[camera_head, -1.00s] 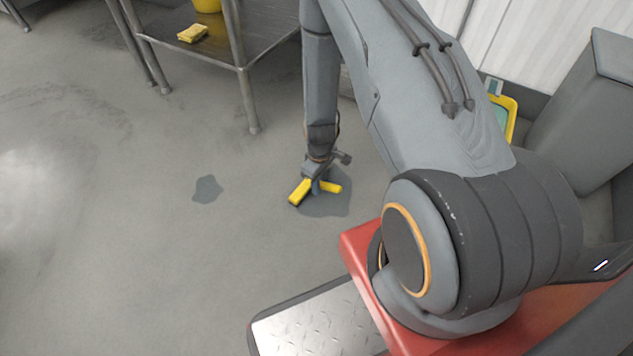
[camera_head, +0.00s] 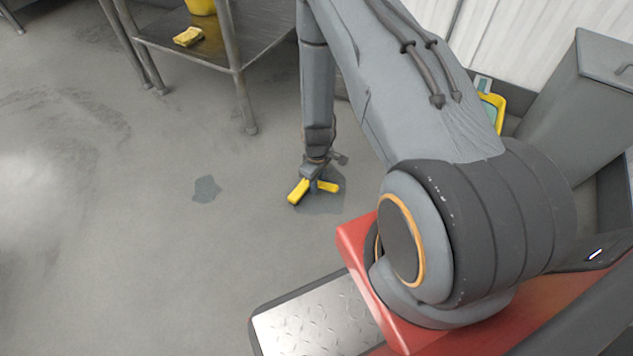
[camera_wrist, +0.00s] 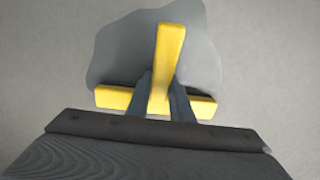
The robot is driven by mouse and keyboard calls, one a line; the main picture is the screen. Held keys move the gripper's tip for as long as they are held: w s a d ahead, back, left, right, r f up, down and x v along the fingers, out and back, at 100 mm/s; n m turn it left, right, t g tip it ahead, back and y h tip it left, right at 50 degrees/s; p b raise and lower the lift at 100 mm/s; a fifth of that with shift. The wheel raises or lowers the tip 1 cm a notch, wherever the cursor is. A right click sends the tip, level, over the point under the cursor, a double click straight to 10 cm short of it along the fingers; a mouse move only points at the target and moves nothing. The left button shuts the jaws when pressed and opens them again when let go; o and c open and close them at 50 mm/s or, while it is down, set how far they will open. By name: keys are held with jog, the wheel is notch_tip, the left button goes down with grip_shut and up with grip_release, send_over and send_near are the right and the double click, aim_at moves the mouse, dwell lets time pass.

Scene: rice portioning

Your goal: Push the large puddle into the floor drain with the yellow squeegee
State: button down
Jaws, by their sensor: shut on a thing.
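The yellow squeegee (camera_head: 298,191) is at floor level below my gripper (camera_head: 314,183), which is shut on it. In the wrist view the squeegee (camera_wrist: 166,60) shows as a T, and the fingers of my gripper (camera_wrist: 160,98) close on it from both sides. The large puddle (camera_head: 325,203) lies under and around the squeegee; in the wrist view the puddle (camera_wrist: 120,45) spreads beyond the yellow cross bar. A smaller dark puddle (camera_head: 206,189) lies on the floor to the left, apart from the squeegee. I see no floor drain in these views.
A steel table (camera_head: 237,45) with a lower shelf stands at the top, holding a yellow sponge (camera_head: 188,37) and a yellow bucket (camera_head: 201,6). A grey bin (camera_head: 580,105) and a yellow-framed item (camera_head: 497,105) stand at right. The floor at left is open.

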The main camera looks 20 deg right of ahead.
aim_at(330, 185)
jog(key=shift+s+d+p, duration=0.95)
jog(key=shift+s+p, duration=0.3)
jog(key=shift+p, duration=2.85)
jog(key=shift+s, duration=0.1)
jog(key=shift+s+d+p, duration=0.45)
jog(key=shift+p, duration=0.85)
jog(key=shift+s, duration=0.1)
jog(key=shift+s+d+p, duration=0.25)
jog(key=shift+d+p, duration=0.05)
jog(key=shift+p, duration=0.4)
jog(key=shift+s, duration=0.15)
jog(key=shift+s+d+p, duration=0.2)
jog(key=shift+d+p, duration=0.05)
jog(key=shift+p, duration=0.4)
jog(key=shift+s+d, duration=0.1)
jog(key=shift+s, duration=0.05)
